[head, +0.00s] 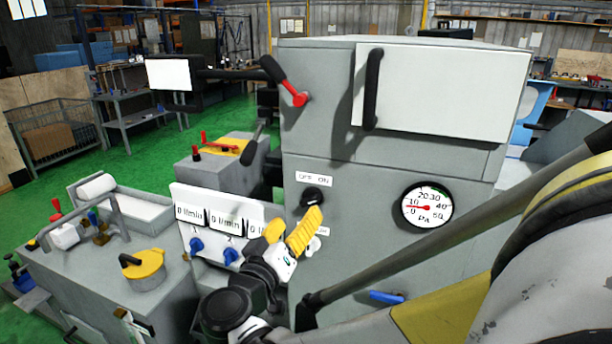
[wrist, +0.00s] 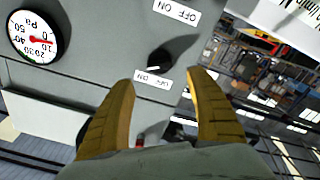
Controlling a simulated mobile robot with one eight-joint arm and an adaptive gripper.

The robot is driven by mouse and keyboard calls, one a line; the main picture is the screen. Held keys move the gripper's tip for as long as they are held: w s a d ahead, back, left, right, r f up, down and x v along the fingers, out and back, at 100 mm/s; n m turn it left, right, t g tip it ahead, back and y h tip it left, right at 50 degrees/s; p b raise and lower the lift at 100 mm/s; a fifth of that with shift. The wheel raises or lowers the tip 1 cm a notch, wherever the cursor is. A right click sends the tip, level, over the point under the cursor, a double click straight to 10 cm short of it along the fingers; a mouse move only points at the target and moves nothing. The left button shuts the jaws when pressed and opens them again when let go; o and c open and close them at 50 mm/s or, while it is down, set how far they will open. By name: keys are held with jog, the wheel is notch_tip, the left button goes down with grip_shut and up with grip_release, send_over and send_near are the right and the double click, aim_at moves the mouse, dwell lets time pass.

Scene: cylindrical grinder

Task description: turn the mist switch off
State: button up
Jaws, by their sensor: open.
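A black rotary switch (head: 313,197) sits on the front of the grey machine cabinet, under a white OFF ON label (head: 314,178). It also shows in the wrist view (wrist: 159,60), which sees the panel upside down; its pale mark points towards the label's ON end. A second switch (head: 314,245), partly hidden by my gripper, lies lower; its label shows in the wrist view (wrist: 176,12). No label here reads mist. My gripper (head: 297,220) has yellow fingers, open and empty, in front of the panel. In the wrist view its fingertips (wrist: 165,76) flank the upper switch, apart from it.
A pressure gauge (head: 427,206) is right of the switches. A flow-meter panel (head: 220,222) with blue knobs stands close left of my gripper. A red-ended lever (head: 293,94) and a black door handle (head: 373,88) stick out above.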

aim_at(308, 203)
jog(key=x, duration=0.8)
jog(key=shift+w+d+f, duration=0.1)
jog(key=shift+w+d, duration=0.05)
jog(key=shift+w, duration=0.25)
jog(key=shift+c, duration=0.2)
jog(key=c, duration=1.1)
